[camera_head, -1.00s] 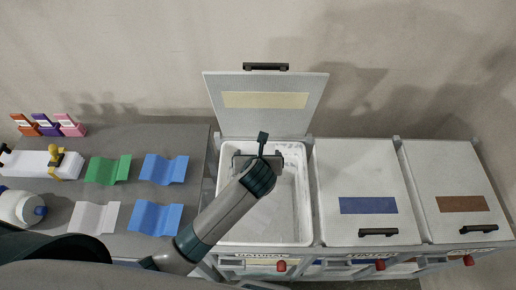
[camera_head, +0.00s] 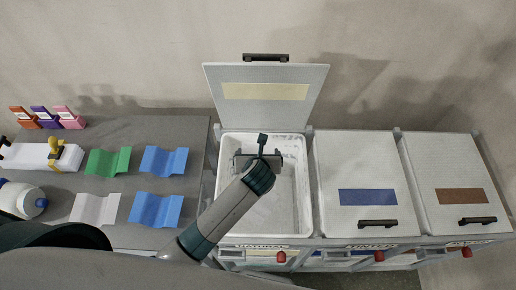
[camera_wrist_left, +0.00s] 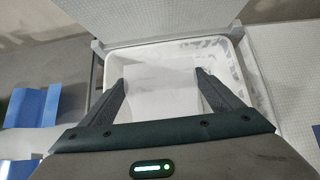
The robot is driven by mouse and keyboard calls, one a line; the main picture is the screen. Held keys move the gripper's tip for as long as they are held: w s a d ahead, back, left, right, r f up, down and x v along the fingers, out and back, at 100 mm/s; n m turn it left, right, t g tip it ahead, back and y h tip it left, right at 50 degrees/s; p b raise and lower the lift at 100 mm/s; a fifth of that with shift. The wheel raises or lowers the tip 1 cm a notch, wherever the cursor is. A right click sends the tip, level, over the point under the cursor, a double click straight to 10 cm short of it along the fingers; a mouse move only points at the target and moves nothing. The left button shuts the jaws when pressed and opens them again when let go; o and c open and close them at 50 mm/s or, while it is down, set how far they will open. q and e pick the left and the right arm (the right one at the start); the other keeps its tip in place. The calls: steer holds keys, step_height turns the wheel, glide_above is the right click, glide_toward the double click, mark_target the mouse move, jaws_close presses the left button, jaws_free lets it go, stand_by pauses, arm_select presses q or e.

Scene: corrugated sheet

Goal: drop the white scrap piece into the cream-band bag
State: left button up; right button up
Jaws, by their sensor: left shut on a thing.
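My left gripper (camera_head: 259,160) hangs over the open bin under the raised lid with the cream band (camera_head: 265,91). In the left wrist view the gripper (camera_wrist_left: 160,84) is shut on a white scrap piece (camera_wrist_left: 160,88), which spans the gap between its two fingers. The white bin interior (camera_head: 287,205) lies below it, with a pale liner. In the head view my arm and hand hide the held piece. How far the piece is above the bin floor I cannot tell. My right gripper is not in view.
Bins with a blue-band lid (camera_head: 367,197) and a brown-band lid (camera_head: 462,195) stand shut at the right. On the grey table (camera_head: 190,130) lie a green sheet (camera_head: 108,162), blue sheets (camera_head: 164,161) and a pale sheet (camera_head: 95,209). The raised lid stands behind my gripper.

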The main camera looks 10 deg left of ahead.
arm_select(q)
steer(key=shift+f, duration=0.85)
steer(key=o, duration=0.9)
steer(key=shift+o, duration=0.2)
steer(key=shift+s+r, duration=0.1)
steer(key=b+v, duration=0.2)
steer(key=v, duration=1.5)
steer(key=shift+b, duration=0.4)
steer(key=shift+s+d, duration=0.15)
